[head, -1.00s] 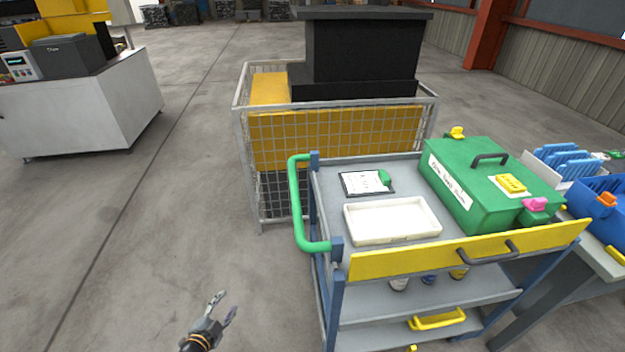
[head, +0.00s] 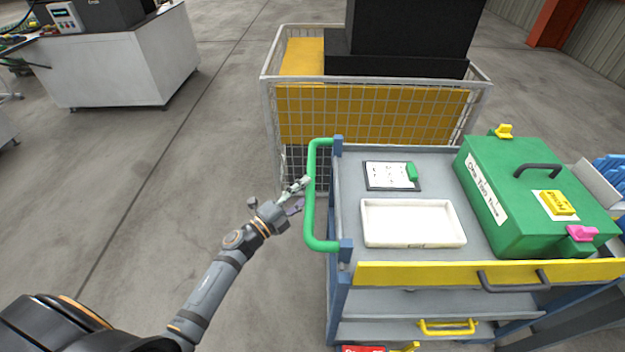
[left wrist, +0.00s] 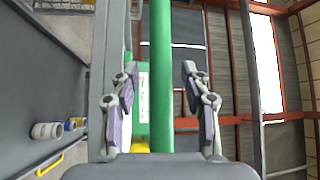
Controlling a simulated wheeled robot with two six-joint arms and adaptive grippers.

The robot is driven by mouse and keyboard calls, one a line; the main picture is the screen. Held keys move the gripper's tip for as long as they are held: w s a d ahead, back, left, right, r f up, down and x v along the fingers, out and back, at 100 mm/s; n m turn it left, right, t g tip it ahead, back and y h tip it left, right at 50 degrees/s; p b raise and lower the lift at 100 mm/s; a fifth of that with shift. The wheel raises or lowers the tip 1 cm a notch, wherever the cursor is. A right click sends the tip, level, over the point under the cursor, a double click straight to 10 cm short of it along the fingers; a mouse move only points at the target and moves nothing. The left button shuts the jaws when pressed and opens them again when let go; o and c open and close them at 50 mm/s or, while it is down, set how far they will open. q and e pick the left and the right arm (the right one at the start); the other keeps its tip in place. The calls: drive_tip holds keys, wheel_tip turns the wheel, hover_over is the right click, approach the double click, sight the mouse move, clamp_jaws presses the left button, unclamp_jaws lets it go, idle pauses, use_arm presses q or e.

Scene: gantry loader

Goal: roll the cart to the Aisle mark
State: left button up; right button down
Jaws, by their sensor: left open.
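The cart (head: 445,328) is a grey and blue trolley with several shelves and a green push handle (head: 310,200) on its left end. My left gripper (head: 297,194) is open at the left side of this handle, about halfway along it. In the left wrist view the green handle (left wrist: 161,75) runs between the two open fingers (left wrist: 160,100); I cannot tell if they touch it. On the cart's top are a white tray (head: 412,241), a clipboard (head: 385,176) and a green box (head: 530,205). No Aisle mark shows. My right gripper is out of view.
A wire cage (head: 268,95) with yellow and black contents stands just behind the cart. A white machine cabinet (head: 125,68) stands at the far left. Blue items (head: 610,170) sit close at the cart's right. The grey floor (head: 130,200) to the left is clear.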

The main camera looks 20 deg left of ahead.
sight(312, 185)
use_arm(q)
drive_tip(key=shift+x, duration=1.55)
clamp_jaws()
